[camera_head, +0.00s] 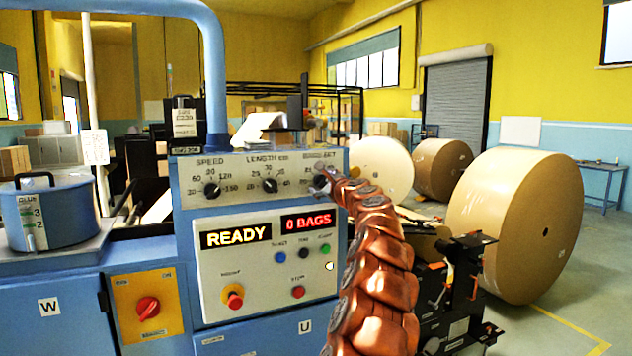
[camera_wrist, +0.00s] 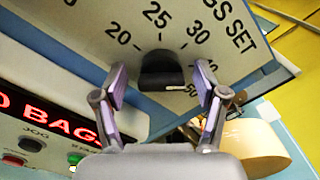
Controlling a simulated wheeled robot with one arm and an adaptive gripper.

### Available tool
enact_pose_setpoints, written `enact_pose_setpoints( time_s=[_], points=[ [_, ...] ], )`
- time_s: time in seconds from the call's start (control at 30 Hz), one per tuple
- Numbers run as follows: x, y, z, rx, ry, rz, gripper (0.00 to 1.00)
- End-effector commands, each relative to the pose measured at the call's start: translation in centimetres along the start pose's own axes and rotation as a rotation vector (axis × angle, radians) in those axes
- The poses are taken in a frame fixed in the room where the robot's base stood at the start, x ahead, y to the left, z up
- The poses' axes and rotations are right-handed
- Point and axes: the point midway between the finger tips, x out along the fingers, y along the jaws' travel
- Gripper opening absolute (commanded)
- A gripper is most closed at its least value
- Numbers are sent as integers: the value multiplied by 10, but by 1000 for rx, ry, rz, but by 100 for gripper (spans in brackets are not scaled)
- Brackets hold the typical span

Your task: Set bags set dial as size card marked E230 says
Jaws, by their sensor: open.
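The bags set dial is a black knob (camera_wrist: 162,72) on the machine's cream panel. In the wrist view it sits between my gripper's two fingertips (camera_wrist: 160,88), which are apart with gaps on both sides. Numbers 20, 25, 30 and 50 show around it. A short pale mark shows on the knob, but its exact setting is unclear. In the head view my gripper (camera_head: 322,180) is at the panel's right end and largely hides the dial. A small printed card (camera_head: 184,122) stands on top of the machine at left; its print is too blurred to read surely.
The speed dial (camera_head: 211,190) and length dial (camera_head: 269,185) are to the left on the same panel. Below, displays read READY (camera_head: 236,235) and 0 BAGS (camera_head: 308,221), above several buttons. A red rotary switch (camera_head: 148,307) is lower left. Large paper rolls (camera_head: 513,225) stand right.

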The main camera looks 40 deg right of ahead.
Motion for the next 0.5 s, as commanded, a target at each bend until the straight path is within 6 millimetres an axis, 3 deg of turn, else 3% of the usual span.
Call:
enact_pose_setpoints(
  time_s=[0.5],
  points=[
    [8, 0, 1, 0, -2, -1, 72]
  ],
)
